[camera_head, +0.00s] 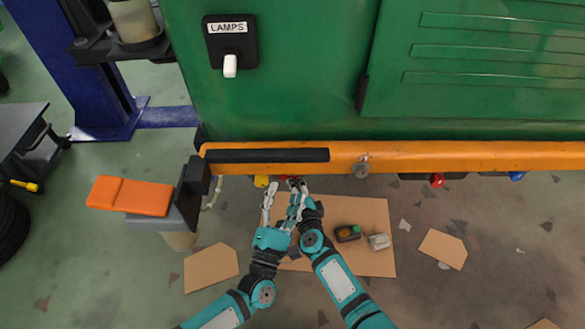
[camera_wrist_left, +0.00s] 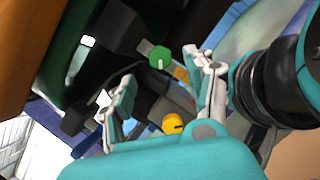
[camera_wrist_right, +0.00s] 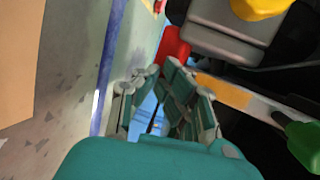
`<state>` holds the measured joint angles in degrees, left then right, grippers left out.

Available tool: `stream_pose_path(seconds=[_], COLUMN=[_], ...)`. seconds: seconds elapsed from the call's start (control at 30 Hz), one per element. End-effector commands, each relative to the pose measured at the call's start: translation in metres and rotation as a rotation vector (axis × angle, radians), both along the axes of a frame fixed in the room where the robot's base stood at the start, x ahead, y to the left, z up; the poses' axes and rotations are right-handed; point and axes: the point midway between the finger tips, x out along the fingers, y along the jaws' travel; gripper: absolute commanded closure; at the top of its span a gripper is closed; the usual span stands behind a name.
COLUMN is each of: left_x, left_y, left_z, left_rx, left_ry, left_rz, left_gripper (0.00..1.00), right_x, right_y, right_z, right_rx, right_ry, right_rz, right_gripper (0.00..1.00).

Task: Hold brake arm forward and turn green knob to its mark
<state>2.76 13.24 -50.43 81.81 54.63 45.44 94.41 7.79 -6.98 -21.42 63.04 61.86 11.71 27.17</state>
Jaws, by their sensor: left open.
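The green knob (camera_wrist_left: 160,57), with a pale line on its face, shows beyond my left fingers in the left wrist view. It also shows at the right edge of the right wrist view (camera_wrist_right: 303,140). The head view does not show it. My left gripper (camera_head: 281,203) is open and empty below the orange beam; its fingers (camera_wrist_left: 162,86) stand apart, short of the knob. My right gripper (camera_head: 297,183) is beside it, fingertips close together near a red part (camera_wrist_right: 172,45), perhaps the brake arm's end. I cannot tell whether they grip it.
A yellow knob (camera_wrist_left: 172,124) is near the green one. The orange beam (camera_head: 450,155) with a black bar (camera_head: 268,155) overhangs the grippers. An orange-topped stool (camera_head: 130,196) stands left. Cardboard (camera_head: 370,215) and small items lie on the floor.

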Motion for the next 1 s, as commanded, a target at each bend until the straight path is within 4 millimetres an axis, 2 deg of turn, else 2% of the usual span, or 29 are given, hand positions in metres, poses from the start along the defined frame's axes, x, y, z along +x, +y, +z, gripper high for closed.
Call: stream_pose_path(seconds=[0.1, 0.3, 0.5, 0.77, 0.83, 1.0], left_x=[0.024, 0.054, 0.066, 0.068, 0.068, 0.068], left_y=[-0.008, -0.017, -0.02, -0.021, -0.021, -0.02], left_z=[0.009, 0.018, 0.021, 0.022, 0.022, 0.022], left_rx=[-0.001, 0.0, 0.001, 0.001, 0.001, 0.001], left_ry=[-0.003, -0.002, 0.001, 0.001, 0.001, 0.0], left_rz=[0.001, 0.0, 0.0, 0.0, 0.0, 0.001], left_gripper=[0.45, 0.45, 0.45, 0.45, 0.5, 0.72], right_x=[0.0, 0.0, 0.0, 0.0, 0.0, 0.0], right_y=[0.0, 0.0, 0.0, -0.001, -0.001, -0.001], right_z=[0.0, 0.0, 0.0, 0.0, 0.0, 0.0], right_rx=[0.0, 0.0, 0.0, 0.0, 0.0, 0.0], right_ry=[0.0, 0.001, 0.001, 0.0, 0.0, 0.0], right_rz=[0.0, 0.0, -0.001, -0.001, -0.001, -0.001], right_gripper=[1.0, 1.0, 1.0, 1.0, 1.0, 1.0])
